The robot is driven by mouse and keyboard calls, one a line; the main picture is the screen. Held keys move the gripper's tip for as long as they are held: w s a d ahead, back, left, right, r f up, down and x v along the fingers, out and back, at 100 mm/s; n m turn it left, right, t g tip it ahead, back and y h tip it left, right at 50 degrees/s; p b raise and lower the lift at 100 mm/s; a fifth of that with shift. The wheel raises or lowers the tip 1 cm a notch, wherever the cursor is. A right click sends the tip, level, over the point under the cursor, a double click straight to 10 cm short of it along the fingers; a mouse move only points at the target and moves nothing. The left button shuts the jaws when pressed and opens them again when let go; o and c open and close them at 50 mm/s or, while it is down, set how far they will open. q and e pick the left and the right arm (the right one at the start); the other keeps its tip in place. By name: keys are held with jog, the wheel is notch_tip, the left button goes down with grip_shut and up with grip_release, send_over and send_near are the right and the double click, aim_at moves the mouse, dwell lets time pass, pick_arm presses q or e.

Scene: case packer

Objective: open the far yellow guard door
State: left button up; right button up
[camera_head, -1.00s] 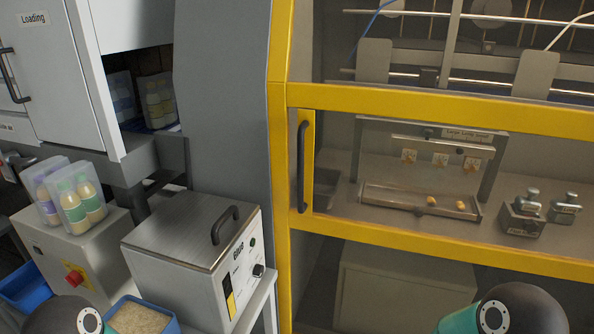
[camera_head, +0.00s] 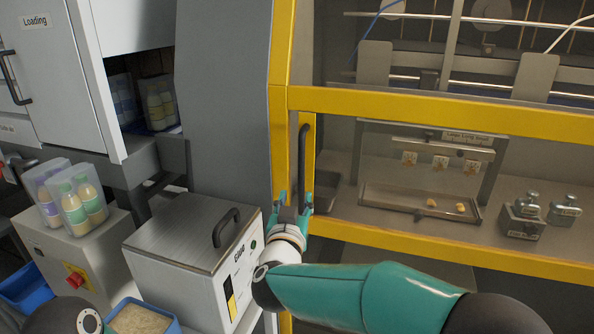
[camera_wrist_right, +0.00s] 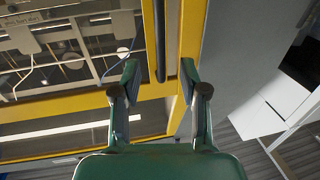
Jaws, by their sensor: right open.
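The yellow guard door (camera_head: 420,112) is a yellow frame with clear panes at the right of the head view, and it looks shut. Its dark vertical bar handle (camera_head: 304,155) is on the left upright. My right gripper (camera_head: 294,197) is open at the lower end of this handle, its fingers pointing up along the frame. In the right wrist view the handle (camera_wrist_right: 160,40) lines up with the gap between the open fingers (camera_wrist_right: 159,72). Touch cannot be told. My left gripper is not in view; only part of that arm shows at the bottom left.
A grey glue box (camera_head: 185,245) with a top handle stands close left of my right gripper. A tub of beige grains (camera_head: 142,318) is in front of it. Bottles in clear packs (camera_head: 75,200) stand further left. Behind the panes are a metal tray (camera_head: 415,205) and fittings.

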aim_at(301, 175)
jog(key=w+p, duration=0.1)
jog(key=w, duration=0.3)
jog(key=w+d+p, duration=0.1)
jog(key=w, duration=0.3)
jog(key=w+p, duration=0.2)
jog(key=w, duration=0.3)
jog(key=shift+d, duration=0.3)
grip_shut()
